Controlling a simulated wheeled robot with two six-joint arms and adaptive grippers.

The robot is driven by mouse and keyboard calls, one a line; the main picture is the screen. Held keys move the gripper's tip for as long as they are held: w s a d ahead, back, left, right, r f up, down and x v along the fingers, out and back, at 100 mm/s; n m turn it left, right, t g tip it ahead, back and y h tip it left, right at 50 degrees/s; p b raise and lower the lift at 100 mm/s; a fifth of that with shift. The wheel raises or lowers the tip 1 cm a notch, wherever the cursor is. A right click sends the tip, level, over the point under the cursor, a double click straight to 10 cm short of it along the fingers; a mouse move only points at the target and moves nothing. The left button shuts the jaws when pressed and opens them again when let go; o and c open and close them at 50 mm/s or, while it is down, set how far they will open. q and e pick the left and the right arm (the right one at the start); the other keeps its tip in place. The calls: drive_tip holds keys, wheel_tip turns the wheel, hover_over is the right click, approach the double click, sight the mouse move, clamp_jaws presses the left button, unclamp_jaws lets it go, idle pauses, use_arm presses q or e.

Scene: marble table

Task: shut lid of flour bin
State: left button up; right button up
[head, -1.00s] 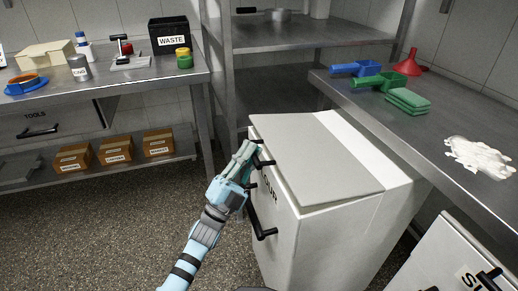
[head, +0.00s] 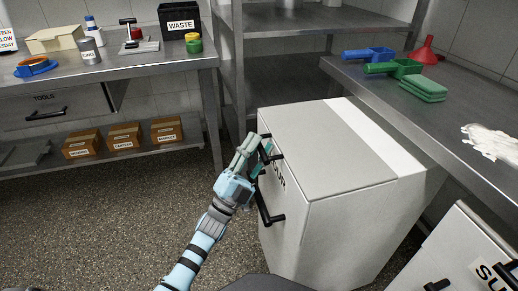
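The flour bin (head: 350,228) is a white box in the middle of the head view, with partly hidden lettering on its front. Its grey lid (head: 325,150) lies flat on top, with only a thin seam at the front edge. A black handle (head: 272,157) sits at the lid's front edge and a second black handle (head: 267,210) on the front face. My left gripper (head: 250,150) is at the front of the lid, close beside the upper handle. Whether it touches the handle, and how wide its fingers are, I cannot tell. My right gripper is out of view.
A steel counter (head: 468,105) at right holds blue and green scoops, a green sponge stack, a red funnel and white powder (head: 492,140). A second white bin (head: 462,250) stands at lower right. A workbench (head: 120,75) is at left. Open floor (head: 90,220) lies at left.

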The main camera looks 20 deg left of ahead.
use_arm(q)
drive_tip(key=v, duration=1.2)
